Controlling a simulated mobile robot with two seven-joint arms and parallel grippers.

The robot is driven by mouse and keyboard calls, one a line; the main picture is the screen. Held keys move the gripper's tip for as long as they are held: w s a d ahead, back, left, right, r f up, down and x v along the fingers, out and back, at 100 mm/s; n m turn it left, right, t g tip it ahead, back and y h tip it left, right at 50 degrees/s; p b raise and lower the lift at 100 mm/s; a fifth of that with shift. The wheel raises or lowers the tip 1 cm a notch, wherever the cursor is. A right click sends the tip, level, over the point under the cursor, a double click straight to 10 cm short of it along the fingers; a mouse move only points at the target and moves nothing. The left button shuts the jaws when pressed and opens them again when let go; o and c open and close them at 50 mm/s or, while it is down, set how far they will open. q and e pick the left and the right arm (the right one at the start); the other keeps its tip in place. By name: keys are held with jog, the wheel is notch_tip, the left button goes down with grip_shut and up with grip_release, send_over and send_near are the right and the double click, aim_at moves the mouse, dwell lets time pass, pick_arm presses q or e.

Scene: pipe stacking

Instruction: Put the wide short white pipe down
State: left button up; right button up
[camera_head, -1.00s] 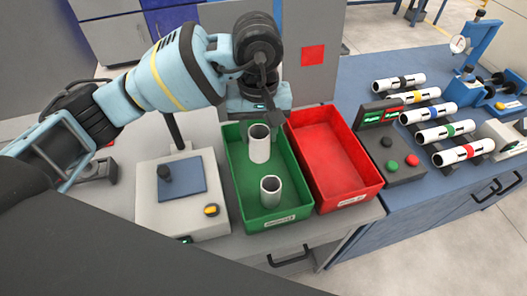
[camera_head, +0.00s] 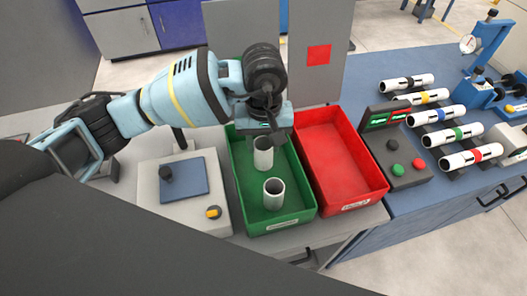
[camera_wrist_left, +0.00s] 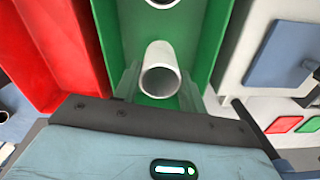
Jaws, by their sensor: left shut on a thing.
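My left gripper (camera_head: 264,134) is shut on the wide short white pipe (camera_head: 264,155). The pipe is upright inside the far half of the green tray (camera_head: 301,216), its open top just under the gripper. In the left wrist view the pipe (camera_wrist_left: 160,71) sits between the two fingers. I cannot tell whether its bottom touches the tray floor. A second white pipe (camera_head: 273,195) stands upright, apart from it, in the near half of the green tray. My right gripper is not in view.
An empty red tray (camera_head: 354,205) stands right beside the green one. A grey box with a blue plate (camera_head: 184,178) is close on the left. A button box (camera_head: 397,160) and several banded white pipes (camera_head: 470,157) on a rack are at the right.

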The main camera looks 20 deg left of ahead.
pick_arm(q)
jog(key=shift+f, duration=1.85)
jog(key=shift+f, duration=0.15)
jog(key=o, duration=1)
notch_tip(320, 180, up, 12)
jog(key=shift+r, duration=0.15)
